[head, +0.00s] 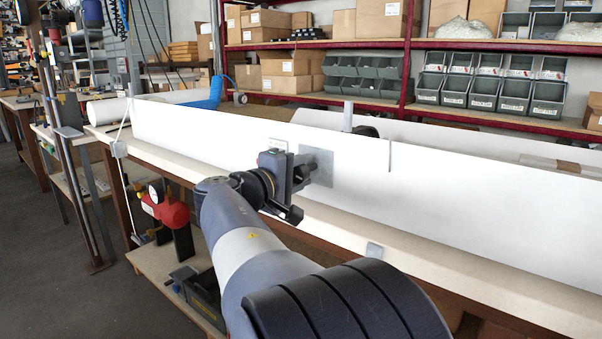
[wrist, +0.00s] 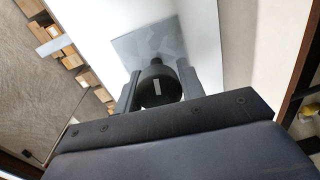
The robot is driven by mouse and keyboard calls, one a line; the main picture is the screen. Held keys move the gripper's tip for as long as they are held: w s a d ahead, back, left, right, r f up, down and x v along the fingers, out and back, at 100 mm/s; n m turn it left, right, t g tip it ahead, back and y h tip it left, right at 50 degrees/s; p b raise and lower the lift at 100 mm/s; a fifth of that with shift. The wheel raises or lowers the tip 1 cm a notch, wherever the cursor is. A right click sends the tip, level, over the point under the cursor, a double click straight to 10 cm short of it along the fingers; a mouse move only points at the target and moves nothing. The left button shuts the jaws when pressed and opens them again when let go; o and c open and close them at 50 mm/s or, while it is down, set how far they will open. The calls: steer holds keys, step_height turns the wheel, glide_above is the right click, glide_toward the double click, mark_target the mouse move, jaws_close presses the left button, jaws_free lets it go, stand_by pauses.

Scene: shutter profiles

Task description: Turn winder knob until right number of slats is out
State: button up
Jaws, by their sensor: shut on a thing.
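The winder knob (wrist: 160,87) is black and round with a white mark on its face. It sits in front of a grey metal plate (wrist: 133,47) on a long white panel. In the wrist view my gripper (wrist: 159,90) has one finger on each side of the knob and is shut on it. In the head view my gripper (head: 303,172) reaches the same plate (head: 320,166), and the knob is hidden behind it. The white panel (head: 220,140) runs along the bench. I cannot make out separate slats in either view.
A second white panel (head: 470,146) lies behind. Shelves with cartons and grey bins (head: 483,93) stand at the back. A red device (head: 166,207) is below left.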

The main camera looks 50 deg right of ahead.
steer(key=o, duration=1)
steer(key=shift+a, duration=0.15)
steer(key=a, duration=0.3)
steer(key=a+p, duration=0.1)
steer(key=a, duration=0.3)
steer(key=s+a+p, duration=0.1)
steer(key=a, duration=0.2)
steer(key=shift+a+r, duration=0.25)
steer(key=shift+r, duration=0.05)
steer(key=d, duration=0.3)
steer(key=d+b, duration=0.1)
steer(key=d, duration=0.2)
steer(key=d+b, duration=0.1)
steer(key=d, duration=0.2)
steer(key=shift+w+d+f, duration=0.35)
steer(key=shift+w+d, duration=0.05)
steer(key=shift+w+d+r, duration=0.1)
steer(key=shift+d, duration=0.4)
